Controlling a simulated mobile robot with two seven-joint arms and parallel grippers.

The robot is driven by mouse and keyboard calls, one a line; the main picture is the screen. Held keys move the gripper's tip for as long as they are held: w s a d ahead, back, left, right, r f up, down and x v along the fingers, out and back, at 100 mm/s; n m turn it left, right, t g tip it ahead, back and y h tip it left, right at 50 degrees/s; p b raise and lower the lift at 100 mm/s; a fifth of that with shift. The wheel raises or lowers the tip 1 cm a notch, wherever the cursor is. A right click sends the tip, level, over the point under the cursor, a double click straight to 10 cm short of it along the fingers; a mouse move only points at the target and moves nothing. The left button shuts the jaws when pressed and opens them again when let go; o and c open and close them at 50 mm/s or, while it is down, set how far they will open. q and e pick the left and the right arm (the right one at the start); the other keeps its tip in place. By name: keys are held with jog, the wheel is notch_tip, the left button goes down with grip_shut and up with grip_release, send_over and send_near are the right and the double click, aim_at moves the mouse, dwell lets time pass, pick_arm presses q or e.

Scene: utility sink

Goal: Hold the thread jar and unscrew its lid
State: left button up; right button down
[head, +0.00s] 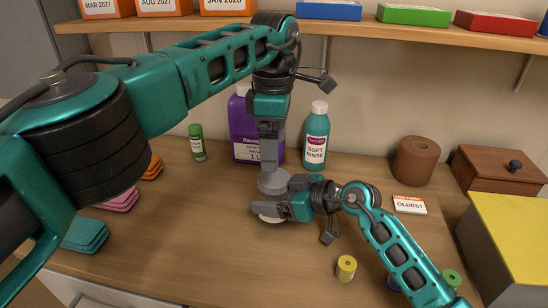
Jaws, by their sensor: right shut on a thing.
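The thread jar (270,219) stands on the wooden counter near the middle, mostly hidden by my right gripper; a pale lower part shows beneath the fingers. Its round grey lid (273,183) shows above. My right gripper (268,209) comes from the right and is shut on the jar, low around its body. My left gripper (269,165) points straight down over the lid with its grey fingers at the lid's top. It is seen side-on, so whether the fingers are closed on the lid cannot be told.
Behind stand a purple bottle (241,128), a teal bottle (316,140) and a green tube (197,143). Yellow (345,268) and green (451,279) spools lie front right. A brown roll (416,160), wooden box (500,170) and yellow-topped box (512,235) are right. Folded cloths (86,234) lie left.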

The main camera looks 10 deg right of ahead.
aim_at(275, 178)
pick_arm(q)
jog(key=shift+r, duration=0.4)
jog(key=shift+f, duration=4.05)
jog(key=shift+c, duration=0.2)
jog(key=c, duration=1.1)
jog(key=shift+n, duration=1.5)
jog(key=shift+c, duration=0.2)
jog(key=o, duration=1.2)
jog(key=shift+s, duration=0.1)
jog(key=shift+c, duration=0.2)
jog(key=shift+r, duration=0.1)
